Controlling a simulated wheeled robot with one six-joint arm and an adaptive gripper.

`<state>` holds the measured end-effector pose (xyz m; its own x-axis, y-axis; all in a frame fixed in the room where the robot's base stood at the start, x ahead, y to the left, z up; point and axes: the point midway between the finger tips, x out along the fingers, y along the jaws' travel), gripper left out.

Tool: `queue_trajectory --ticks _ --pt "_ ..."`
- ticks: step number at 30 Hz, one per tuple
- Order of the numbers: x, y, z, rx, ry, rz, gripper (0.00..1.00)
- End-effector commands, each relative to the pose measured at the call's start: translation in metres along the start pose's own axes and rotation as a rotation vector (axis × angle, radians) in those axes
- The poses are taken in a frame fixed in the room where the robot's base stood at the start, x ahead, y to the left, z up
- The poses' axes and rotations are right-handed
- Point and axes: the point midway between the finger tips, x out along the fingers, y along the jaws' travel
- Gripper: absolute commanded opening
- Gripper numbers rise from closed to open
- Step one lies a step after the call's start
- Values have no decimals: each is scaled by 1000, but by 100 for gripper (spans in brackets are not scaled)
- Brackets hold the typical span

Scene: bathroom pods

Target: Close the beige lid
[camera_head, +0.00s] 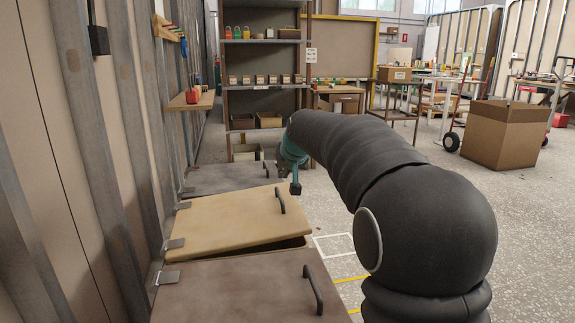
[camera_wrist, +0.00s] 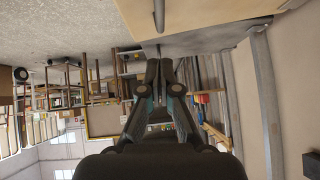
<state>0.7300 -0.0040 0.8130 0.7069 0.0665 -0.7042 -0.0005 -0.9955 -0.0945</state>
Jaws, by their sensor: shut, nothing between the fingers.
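The beige lid (camera_head: 222,222) is the middle one of three lids in the head view. It is tilted slightly open, with a dark gap under its near right edge. Its hinges are on the left and its dark handle (camera_head: 281,201) is on the right. My gripper (camera_head: 295,188) is at the lid's far right corner, close to the handle; I cannot tell whether it touches the lid. In the wrist view my gripper (camera_wrist: 159,68) is shut and empty, and the beige lid (camera_wrist: 190,14) fills part of the top edge.
A brown-grey lid (camera_head: 240,288) lies flat on the near side, and a grey lid (camera_head: 222,178) lies on the far side. A wall with metal posts runs along the left. Shelves (camera_head: 262,70) stand behind. A cardboard box (camera_head: 506,135) stands right on open floor.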

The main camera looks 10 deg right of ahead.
Motion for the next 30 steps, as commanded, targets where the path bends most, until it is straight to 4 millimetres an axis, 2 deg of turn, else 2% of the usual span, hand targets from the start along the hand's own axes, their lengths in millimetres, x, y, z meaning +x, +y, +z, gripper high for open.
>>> queue_trajectory --ticks 3,9,15,26,30 --pt "22 0 1 0 -3 0 0" --pt "38 0 21 0 -2 -1 0" --pt "45 -1 28 0 -1 -1 0" --pt "46 0 29 0 0 0 0" --pt "55 4 38 0 0 0 0"
